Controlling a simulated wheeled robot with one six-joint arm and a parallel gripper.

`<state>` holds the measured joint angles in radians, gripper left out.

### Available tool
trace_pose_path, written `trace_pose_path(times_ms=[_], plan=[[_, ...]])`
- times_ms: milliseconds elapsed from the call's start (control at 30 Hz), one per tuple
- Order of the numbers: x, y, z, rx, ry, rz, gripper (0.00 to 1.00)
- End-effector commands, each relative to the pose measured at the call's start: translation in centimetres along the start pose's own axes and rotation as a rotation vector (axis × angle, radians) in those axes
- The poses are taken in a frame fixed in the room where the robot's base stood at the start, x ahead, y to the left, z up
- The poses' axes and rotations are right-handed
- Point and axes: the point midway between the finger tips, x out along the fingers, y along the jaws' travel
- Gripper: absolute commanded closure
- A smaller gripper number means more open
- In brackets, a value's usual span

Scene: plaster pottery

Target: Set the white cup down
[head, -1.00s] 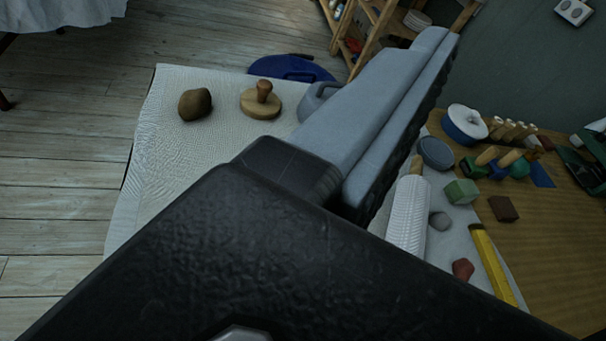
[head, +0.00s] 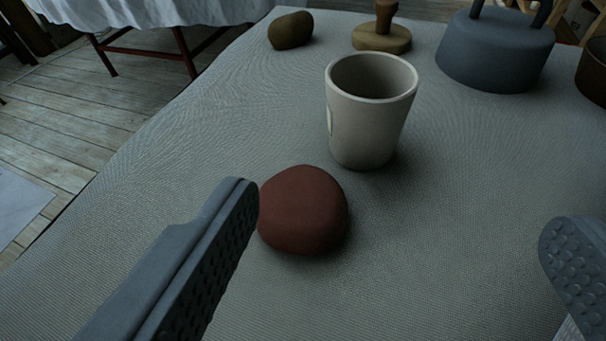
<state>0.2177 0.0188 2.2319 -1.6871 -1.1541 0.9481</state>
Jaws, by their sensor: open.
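The white cup (head: 366,130) stands upright on the cloth-covered table (head: 450,170), with its dark, empty-looking inside showing from above. My gripper (head: 400,220) is open, its two fingers wide apart at the left and right of the view. The cup is beyond the fingertips and apart from both of them. A reddish-brown lump (head: 303,210) lies on the cloth in front of the cup, close to the left fingertip. I cannot tell whether that finger touches the lump.
Behind the cup are a brown lump (head: 290,30), a wooden piece with a knob (head: 382,32) and a grey-blue lidded vessel with a handle (head: 495,48). A dark brown vessel (head: 594,75) is at the right edge.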

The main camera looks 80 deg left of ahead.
Motion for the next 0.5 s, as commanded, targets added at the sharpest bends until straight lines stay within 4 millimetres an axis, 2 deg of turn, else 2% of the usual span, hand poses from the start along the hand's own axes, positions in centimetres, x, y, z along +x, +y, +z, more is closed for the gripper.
trace_pose_path(times_ms=[167,500], plan=[[1.2,-0.2,0.5,0.01,-0.008,-0.023,0.14],[6.6,-0.3,0.5,0.009,-0.007,-0.021,0.14]])
